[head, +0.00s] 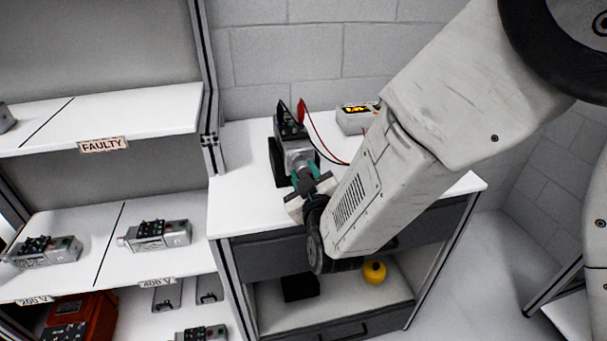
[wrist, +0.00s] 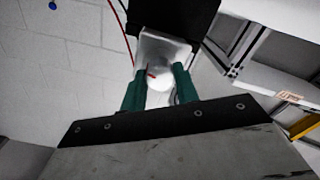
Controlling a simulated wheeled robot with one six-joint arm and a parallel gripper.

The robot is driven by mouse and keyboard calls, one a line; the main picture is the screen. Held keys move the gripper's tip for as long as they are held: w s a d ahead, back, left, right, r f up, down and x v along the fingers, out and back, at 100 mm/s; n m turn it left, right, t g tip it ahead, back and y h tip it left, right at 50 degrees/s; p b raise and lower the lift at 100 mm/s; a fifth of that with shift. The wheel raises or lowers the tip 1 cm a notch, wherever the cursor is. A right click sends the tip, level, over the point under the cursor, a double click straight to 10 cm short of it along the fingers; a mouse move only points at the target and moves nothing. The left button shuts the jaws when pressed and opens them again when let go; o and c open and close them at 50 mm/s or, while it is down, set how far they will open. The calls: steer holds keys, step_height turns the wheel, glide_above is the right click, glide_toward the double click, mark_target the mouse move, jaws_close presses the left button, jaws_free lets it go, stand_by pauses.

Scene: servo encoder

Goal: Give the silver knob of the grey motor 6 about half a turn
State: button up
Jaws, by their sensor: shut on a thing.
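The grey motor (head: 298,154) sits on the white bench top (head: 243,205) in the head view, with its dark block behind it and red and black leads clipped at its top. My gripper (head: 306,174) is at the motor's near end, its green fingertips on either side of the knob. In the wrist view, my gripper (wrist: 161,90) has its two green fingers shut around the silver knob (wrist: 160,95), which shows pale with a small red mark. The motor's light housing (wrist: 163,48) shows behind the knob. The number on the motor cannot be read.
A meter (head: 354,118) with a lit orange display stands behind the motor on the bench. Shelves at left hold other grey motors (head: 155,234); one shelf carries a FAULTY label (head: 103,145). A yellow round object (head: 374,271) lies on the lower bench shelf. The bench's front left is clear.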

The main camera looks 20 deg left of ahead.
steer(key=n, duration=0.4)
steer(key=shift+n, duration=1.9)
steer(key=o, duration=1)
steer(key=shift+c, duration=0.2)
steer(key=shift+s, duration=0.1)
steer(key=v, duration=0.7)
steer(key=shift+s+d, duration=0.2)
steer(key=shift+s, duration=0.1)
steer(key=shift+f, duration=0.1)
